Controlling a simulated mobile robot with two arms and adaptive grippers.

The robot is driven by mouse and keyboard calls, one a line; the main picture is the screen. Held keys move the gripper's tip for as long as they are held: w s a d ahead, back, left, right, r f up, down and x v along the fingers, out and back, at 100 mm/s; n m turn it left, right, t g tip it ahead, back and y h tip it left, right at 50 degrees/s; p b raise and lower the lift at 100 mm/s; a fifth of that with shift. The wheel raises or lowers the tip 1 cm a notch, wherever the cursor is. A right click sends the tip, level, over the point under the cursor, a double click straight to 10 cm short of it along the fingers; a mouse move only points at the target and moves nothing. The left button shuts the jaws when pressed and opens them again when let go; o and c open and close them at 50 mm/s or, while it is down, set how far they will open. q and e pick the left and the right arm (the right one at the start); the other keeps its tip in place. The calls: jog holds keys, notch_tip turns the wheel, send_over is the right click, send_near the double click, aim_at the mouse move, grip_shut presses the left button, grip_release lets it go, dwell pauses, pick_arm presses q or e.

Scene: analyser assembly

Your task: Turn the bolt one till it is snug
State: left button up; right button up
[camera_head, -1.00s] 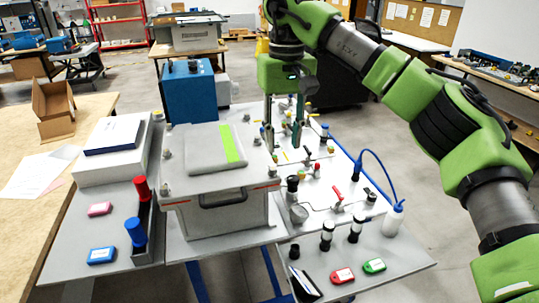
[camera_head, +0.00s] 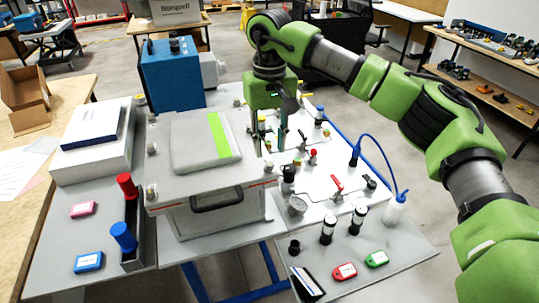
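My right gripper (camera_head: 269,132) hangs pointing down behind the right side of the grey lidded analyser box (camera_head: 207,190). Its two dark green fingers stand apart, with a gap between them, and I see nothing held. The fingertips are partly hidden among small parts on the panel. Grey bolt-like knobs stand at the box's corners: front left (camera_head: 151,191), back left (camera_head: 151,148) and front right (camera_head: 268,168). I cannot tell which one is bolt one. My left gripper is not in view.
A white panel (camera_head: 330,190) with small valves and fittings lies right of the box. A white bottle (camera_head: 395,212) with a blue tube stands at its right edge. A blue box (camera_head: 172,75) stands behind. Red and blue-handled tools sit in a dark holder (camera_head: 133,228) at left.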

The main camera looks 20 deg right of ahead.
aim_at(270, 164)
notch_tip(270, 164, down, 5)
jog(key=shift+r+p, duration=0.1)
jog(key=shift+p, duration=0.35)
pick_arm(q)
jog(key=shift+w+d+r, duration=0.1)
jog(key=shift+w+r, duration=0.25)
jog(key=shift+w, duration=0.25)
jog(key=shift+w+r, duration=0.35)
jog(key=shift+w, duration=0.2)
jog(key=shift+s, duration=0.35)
pick_arm(e)
grip_shut()
